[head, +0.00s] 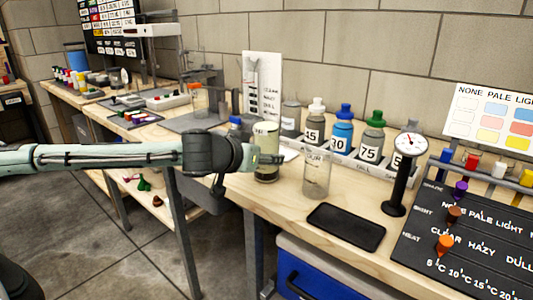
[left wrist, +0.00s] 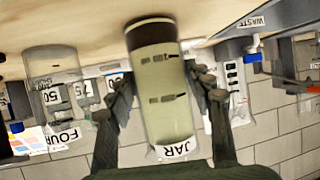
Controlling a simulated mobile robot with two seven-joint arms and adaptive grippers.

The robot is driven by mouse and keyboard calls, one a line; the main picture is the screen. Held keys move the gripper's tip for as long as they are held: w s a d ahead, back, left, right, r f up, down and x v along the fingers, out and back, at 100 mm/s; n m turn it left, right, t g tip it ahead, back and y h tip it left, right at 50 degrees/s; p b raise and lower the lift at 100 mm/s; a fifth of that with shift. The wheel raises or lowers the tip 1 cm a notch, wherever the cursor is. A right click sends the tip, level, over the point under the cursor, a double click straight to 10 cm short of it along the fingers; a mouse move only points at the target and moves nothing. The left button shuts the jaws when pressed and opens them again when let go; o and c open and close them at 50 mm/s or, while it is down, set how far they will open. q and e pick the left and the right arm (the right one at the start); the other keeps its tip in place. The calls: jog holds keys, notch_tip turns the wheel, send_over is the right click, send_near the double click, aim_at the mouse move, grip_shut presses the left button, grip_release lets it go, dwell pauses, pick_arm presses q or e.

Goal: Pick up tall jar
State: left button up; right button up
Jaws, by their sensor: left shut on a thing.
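The tall jar (head: 265,138) is a pale cylinder with yellowish-green contents, upright at the bench's front edge. In the left wrist view, which is upside down, the jar (left wrist: 162,85) shows dark marks, a dark base end and a white "JAR" label. My left gripper (head: 268,159) comes in from the left and is shut on the jar, one finger on each side. In the left wrist view the gripper (left wrist: 165,95) spans the jar's middle. I cannot tell whether the base touches the bench. My right gripper is not in view.
A clear labelled jar (head: 317,174) stands close to the right. Behind are numbered bottles (head: 342,130) in a rack. A black mat (head: 346,227), a dial gauge on a stand (head: 404,170) and a dark board (head: 470,240) lie further right.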

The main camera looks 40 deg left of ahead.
aim_at(257, 137)
pick_arm(q)
jog(key=shift+r, duration=0.25)
jog(key=shift+r, duration=1.8)
jog(key=shift+a+r, duration=0.15)
jog(key=shift+s+a+r, duration=0.15)
jog(key=shift+s+a, duration=0.1)
jog(key=shift+s+a+r, duration=1.05)
jog(key=shift+s+a, duration=0.05)
jog(key=shift+a, duration=0.25)
jog(key=shift+s+a+r, duration=1.1)
jog(key=shift+s+a, duration=0.05)
jog(key=shift+a, duration=0.25)
jog(key=shift+s+a+r, duration=1.05)
jog(key=shift+s+a, duration=0.05)
jog(key=shift+a, duration=0.25)
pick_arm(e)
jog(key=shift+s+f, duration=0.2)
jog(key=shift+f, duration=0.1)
